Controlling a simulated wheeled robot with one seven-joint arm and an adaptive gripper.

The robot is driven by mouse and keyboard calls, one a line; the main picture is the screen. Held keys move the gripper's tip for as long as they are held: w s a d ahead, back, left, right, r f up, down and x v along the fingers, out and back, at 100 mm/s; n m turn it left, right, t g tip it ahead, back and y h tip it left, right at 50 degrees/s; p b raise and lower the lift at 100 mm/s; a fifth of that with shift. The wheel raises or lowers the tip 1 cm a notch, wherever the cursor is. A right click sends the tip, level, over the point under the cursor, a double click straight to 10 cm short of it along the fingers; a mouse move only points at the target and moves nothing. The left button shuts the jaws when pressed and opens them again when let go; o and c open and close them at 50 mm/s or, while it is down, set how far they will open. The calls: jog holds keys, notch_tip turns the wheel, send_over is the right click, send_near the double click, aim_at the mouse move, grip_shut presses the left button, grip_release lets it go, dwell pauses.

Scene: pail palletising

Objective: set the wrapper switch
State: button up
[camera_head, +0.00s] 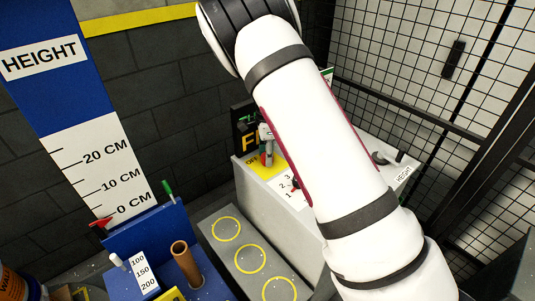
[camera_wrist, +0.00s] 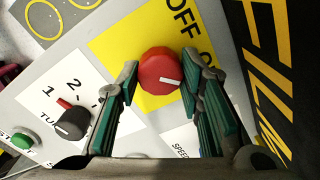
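The wrapper switch is a round red knob (camera_wrist: 159,72) with a white mark, on a yellow plate (camera_wrist: 118,38) lettered OFF; a second word is cut off. In the wrist view the white mark points right and slightly down. My gripper (camera_wrist: 160,76) has one green-padded finger on each side of the knob, both close against its sides, with no clear gap. In the head view my gripper (camera_head: 266,136) is over the yellow plate (camera_head: 262,169) on the panel; my arm hides part of it.
Beside the yellow plate are a black knob (camera_wrist: 72,122) with a red pointer, on a white plate marked 1 and 2, and a green button (camera_wrist: 22,141). A grey step (camera_head: 238,258) with yellow rings and a blue stand (camera_head: 165,229) lie left of the cabinet. A mesh fence (camera_head: 420,75) stands right.

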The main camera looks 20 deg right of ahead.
jog(key=c, duration=0.4)
jog(key=shift+n, duration=0.4)
jog(key=n+b, duration=0.1)
jog(key=n, duration=0.2)
jog(key=shift+n, duration=0.3)
jog(key=n+b, duration=0.1)
jog(key=n, duration=0.3)
jog(key=shift+w+n+b, duration=0.1)
jog(key=shift+n+b, duration=0.2)
jog(key=n+b, duration=0.1)
jog(key=n, duration=0.3)
jog(key=shift+n, duration=0.3)
jog(key=shift+n+b, duration=0.5)
jog(key=shift+n, duration=1.7)
jog(key=o, duration=1.2)
